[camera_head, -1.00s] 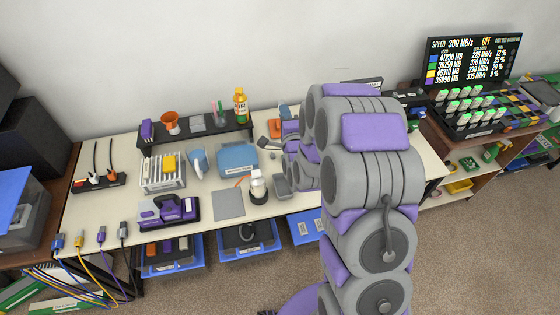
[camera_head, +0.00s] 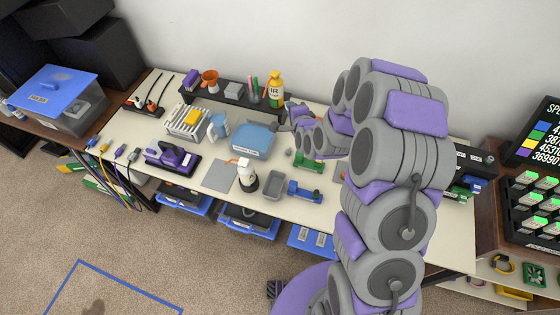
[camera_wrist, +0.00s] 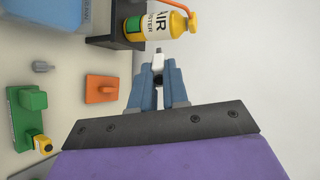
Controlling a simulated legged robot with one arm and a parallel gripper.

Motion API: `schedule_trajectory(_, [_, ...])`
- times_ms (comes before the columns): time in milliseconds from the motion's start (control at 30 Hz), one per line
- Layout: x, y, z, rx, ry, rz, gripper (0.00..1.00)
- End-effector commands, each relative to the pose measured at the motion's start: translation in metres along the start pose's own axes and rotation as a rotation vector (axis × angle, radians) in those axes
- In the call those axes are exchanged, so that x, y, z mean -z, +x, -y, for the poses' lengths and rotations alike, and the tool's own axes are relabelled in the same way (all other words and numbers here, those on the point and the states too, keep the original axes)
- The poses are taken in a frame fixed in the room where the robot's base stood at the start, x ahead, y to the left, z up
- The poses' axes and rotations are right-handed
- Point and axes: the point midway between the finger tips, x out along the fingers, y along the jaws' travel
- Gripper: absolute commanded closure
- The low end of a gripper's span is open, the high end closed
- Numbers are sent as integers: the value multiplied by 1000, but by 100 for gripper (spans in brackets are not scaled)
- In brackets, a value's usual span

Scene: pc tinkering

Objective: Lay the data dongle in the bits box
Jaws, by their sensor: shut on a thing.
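My gripper (camera_wrist: 157,84) is shut on a small white-and-black piece (camera_wrist: 157,66), which I take to be the data dongle. It is held between the blue-grey fingertips, clear of the table. In the head view my gripper (camera_head: 285,124) is over the back of the bench, right of the blue case; the held piece is too small to make out there. No label reading bits box is legible. An open grey tray (camera_head: 268,184) stands near the bench's front edge, and a blue case (camera_head: 253,140) lies behind it; I cannot tell which is the bits box.
A yellow air duster bottle (camera_wrist: 160,20) stands on the black shelf (camera_wrist: 119,42) close beyond my fingertips. An orange block (camera_wrist: 102,89) and a green part (camera_wrist: 28,120) lie on the bench. A white-topped bottle (camera_head: 246,176) stands left of the grey tray.

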Motion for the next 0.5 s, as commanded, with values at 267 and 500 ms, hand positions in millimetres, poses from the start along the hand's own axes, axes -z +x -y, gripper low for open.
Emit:
schedule_trajectory(267, [-35,6,-38,-283,-98,177,100])
schedule_trajectory(500, [-42,-3,-64,-491,-203,299,100])
